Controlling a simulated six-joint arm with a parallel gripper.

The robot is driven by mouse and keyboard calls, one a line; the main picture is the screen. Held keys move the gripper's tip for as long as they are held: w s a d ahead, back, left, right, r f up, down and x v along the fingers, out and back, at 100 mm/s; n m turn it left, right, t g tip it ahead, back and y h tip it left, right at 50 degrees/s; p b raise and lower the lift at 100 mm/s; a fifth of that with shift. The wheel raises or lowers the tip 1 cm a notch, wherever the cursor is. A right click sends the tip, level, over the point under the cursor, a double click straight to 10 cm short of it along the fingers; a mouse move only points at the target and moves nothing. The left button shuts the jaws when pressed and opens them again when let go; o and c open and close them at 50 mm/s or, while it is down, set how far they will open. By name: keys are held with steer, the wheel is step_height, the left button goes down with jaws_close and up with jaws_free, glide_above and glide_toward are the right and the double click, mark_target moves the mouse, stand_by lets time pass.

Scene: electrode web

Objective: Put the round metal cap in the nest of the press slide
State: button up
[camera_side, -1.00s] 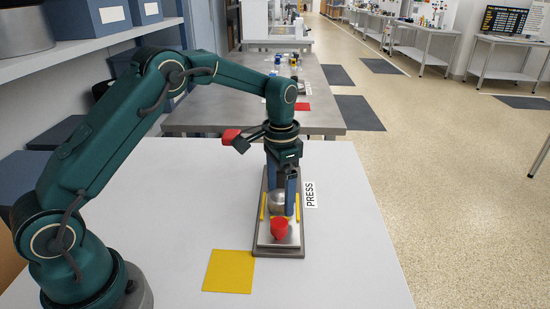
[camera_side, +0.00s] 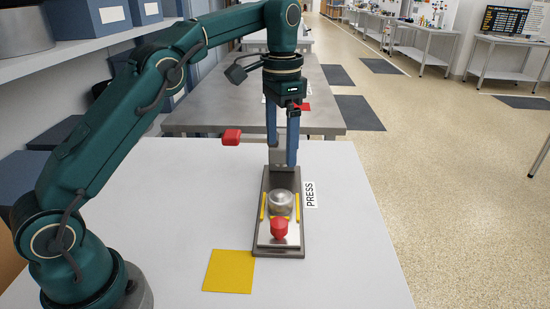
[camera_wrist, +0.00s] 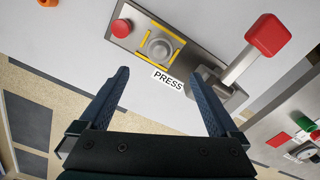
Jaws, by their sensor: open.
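The round metal cap (camera_side: 280,202) sits on the press slide (camera_side: 265,232), between the yellow strips around its nest. In the wrist view the cap (camera_wrist: 159,46) shows from above, inside the yellow frame of the slide (camera_wrist: 137,45). I cannot tell whether it is fully seated. My gripper (camera_side: 281,165) is open and empty, raised above and behind the cap, with its blue fingers pointing down. In the wrist view its fingertips (camera_wrist: 160,75) are apart with nothing between them.
A red knob (camera_side: 279,229) stands at the slide's front. A red-ended lever (camera_side: 231,137) sticks out left of the press; its red end also shows in the wrist view (camera_wrist: 268,35). A yellow square (camera_side: 229,271) lies front left. The white table is otherwise mostly clear.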

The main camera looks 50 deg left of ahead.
steer(key=s+d+r+n+t, duration=0.25)
steer(key=s+r, duration=0.35)
steer(key=s, duration=0.4)
steer(key=s+f+t, duration=0.1)
steer(key=s+f, duration=0.2)
steer(key=s, duration=0.2)
steer(key=s+f+n+t, duration=0.1)
steer(key=s+f+t, duration=0.1)
steer(key=s, duration=0.4)
steer(key=shift+f, duration=0.55)
